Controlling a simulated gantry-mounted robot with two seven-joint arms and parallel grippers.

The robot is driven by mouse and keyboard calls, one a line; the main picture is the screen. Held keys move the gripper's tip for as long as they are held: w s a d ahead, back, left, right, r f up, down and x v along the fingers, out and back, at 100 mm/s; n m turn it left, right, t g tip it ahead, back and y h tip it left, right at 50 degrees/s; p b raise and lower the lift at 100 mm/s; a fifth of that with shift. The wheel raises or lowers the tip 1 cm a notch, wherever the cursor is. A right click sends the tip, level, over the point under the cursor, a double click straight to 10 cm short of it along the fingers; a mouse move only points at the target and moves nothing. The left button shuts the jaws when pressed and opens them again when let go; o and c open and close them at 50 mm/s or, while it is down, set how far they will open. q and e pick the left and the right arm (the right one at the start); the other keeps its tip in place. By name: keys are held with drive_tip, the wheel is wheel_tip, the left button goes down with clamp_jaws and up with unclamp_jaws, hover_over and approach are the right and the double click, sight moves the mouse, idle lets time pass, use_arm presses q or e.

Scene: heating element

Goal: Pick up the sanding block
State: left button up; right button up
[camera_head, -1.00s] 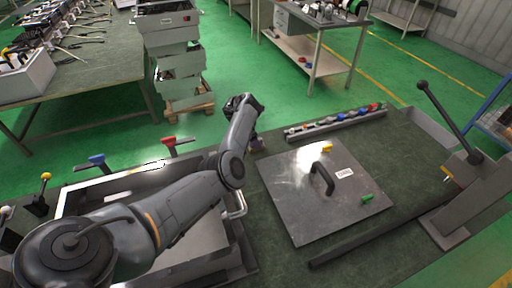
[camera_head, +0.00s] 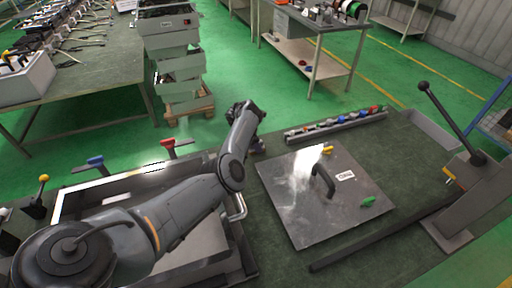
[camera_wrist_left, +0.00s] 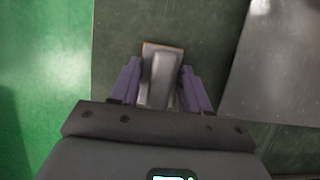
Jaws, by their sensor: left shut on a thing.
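The sanding block (camera_wrist_left: 161,64) is a small grey block with a raised grip and a thin brownish edge. In the left wrist view it sits between the two purple fingers of my left gripper (camera_wrist_left: 159,88), which is shut on it. In the head view my left gripper (camera_head: 258,147) points down at the bench's far edge, left of the metal plate. The block is hardly visible there. I cannot tell whether it touches the bench top. My right gripper is not in view.
A metal plate (camera_head: 300,218) with a black handle (camera_head: 322,180) lies right of the gripper. A rail of coloured items (camera_head: 335,124) runs along the far edge. A metal frame (camera_head: 245,262) is under my arm. A lever press (camera_head: 450,205) stands at right.

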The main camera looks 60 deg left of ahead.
use_arm(q)
drive_tip(key=shift+r, duration=0.1)
wheel_tip(320, 180, up, 10)
drive_tip(key=p, duration=0.3)
idle(0.3)
drive_tip(key=o, duration=0.5)
drive_tip(key=shift+c, duration=1.6)
